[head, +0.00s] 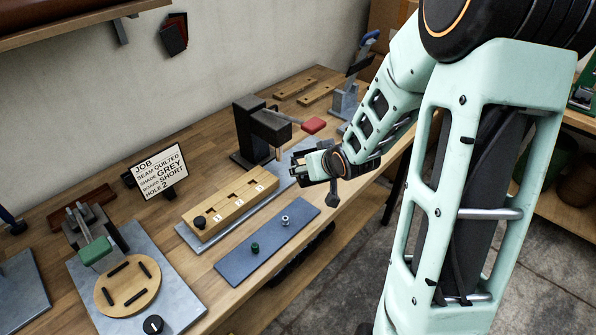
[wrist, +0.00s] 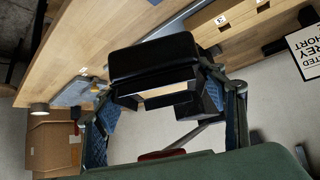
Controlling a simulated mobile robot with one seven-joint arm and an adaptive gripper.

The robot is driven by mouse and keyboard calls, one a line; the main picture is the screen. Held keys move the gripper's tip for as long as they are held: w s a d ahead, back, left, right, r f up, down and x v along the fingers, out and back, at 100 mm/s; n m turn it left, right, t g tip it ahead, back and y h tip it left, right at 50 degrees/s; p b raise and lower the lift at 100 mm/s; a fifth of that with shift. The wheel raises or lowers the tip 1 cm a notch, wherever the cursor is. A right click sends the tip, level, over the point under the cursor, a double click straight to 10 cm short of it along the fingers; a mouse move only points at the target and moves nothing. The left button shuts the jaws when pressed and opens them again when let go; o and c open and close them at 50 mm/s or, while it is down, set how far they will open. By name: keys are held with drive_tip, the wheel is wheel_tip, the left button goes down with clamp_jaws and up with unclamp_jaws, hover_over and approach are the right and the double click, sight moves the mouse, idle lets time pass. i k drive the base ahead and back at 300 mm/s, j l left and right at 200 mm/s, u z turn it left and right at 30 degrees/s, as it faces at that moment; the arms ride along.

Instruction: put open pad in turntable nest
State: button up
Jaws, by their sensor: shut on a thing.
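My gripper (head: 303,166) is in the air over the bench's front edge, right of the wooden block. In the wrist view, my gripper (wrist: 165,100) has its blue-lined fingers on both sides of a black padded piece, the open pad (wrist: 152,58), and is shut on it. A pale strip shows in an opening of the pad. In the head view the pad is small and mostly hidden by my gripper. The turntable (head: 145,268) is a round wooden disc at the lower left. Several black bars on it frame the nest (head: 129,283), whose middle looks empty.
A press with a red handle (head: 313,124) stands just behind my gripper. A wooden block (head: 238,201) with numbered places and a blue plate (head: 268,249) with two small knobs lie between gripper and turntable. A job card (head: 160,170) stands behind. A green-handled lever (head: 95,250) is beside the disc.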

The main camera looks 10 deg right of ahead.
sight(128, 284)
drive_tip(key=k+j+u, duration=0.1)
drive_tip(key=k+j, duration=0.2)
drive_tip(key=k+j+u, duration=0.1)
drive_tip(key=k+j, duration=0.2)
drive_tip(key=j, duration=0.2)
drive_tip(key=k+j+u, duration=0.1)
drive_tip(key=k+j, duration=0.15)
drive_tip(key=j, duration=0.15)
drive_tip(key=k+j+u, duration=0.1)
drive_tip(key=k+j, duration=0.15)
drive_tip(key=j, duration=0.2)
drive_tip(key=i+j, duration=0.3)
drive_tip(key=i, duration=0.15)
drive_tip(key=i+j, duration=0.25)
drive_tip(key=i, duration=0.2)
